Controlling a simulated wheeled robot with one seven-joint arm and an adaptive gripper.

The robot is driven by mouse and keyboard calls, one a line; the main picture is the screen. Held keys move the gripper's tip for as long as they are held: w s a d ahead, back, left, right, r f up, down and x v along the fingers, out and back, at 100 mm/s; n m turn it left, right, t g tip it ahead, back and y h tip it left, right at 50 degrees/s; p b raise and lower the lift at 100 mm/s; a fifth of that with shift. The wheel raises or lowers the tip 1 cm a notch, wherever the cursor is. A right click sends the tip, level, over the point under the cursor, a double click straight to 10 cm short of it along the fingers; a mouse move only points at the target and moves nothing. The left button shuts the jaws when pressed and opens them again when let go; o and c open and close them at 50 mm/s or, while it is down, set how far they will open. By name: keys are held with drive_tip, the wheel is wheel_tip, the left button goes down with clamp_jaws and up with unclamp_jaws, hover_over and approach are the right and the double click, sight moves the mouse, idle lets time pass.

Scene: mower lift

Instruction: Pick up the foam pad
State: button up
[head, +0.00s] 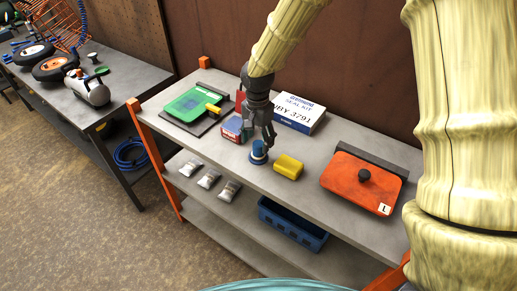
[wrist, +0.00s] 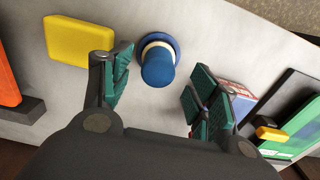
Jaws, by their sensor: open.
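A blue round piece with a knob-like top and a pale ring at its base (head: 257,155) stands upright on the bench top. It also shows in the wrist view (wrist: 158,68). A plain yellow block (head: 288,167) lies flat just right of it, and at the upper left in the wrist view (wrist: 78,40). Which of the two is the foam pad I cannot tell for sure. My gripper (head: 264,142) points down over the blue piece. In the wrist view its green-padded fingers (wrist: 158,88) are spread, empty, with the blue piece between and beyond them; I see no contact.
The lower shelf holds several pouches and a blue crate (head: 292,224).

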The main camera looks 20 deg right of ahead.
sight(259, 143)
drive_tip(key=shift+d+f+p, duration=0.15)
drive_tip(key=shift+f+p, duration=0.65)
drive_tip(key=shift+f, duration=1.15)
drive_tip(key=c, duration=1.2)
drive_tip(key=shift+r, duration=0.15)
drive_tip(key=shift+r+b, duration=0.6)
drive_tip(key=shift+b, duration=0.05)
drive_tip(key=shift+r+b, duration=0.6)
drive_tip(key=shift+r, duration=0.35)
drive_tip(key=s+a+b, duration=0.1)
drive_tip(key=s+a, duration=0.1)
drive_tip(key=s, duration=0.2)
drive_tip(key=s+a+r+b, duration=0.1)
drive_tip(key=s+a+b, duration=0.1)
drive_tip(key=s, duration=0.3)
drive_tip(key=s+a+b, duration=0.2)
drive_tip(key=s+a, duration=0.2)
drive_tip(key=shift+s+a+r, duration=0.15)
drive_tip(key=shift+s+r, duration=0.2)
drive_tip(key=shift+s, duration=0.05)
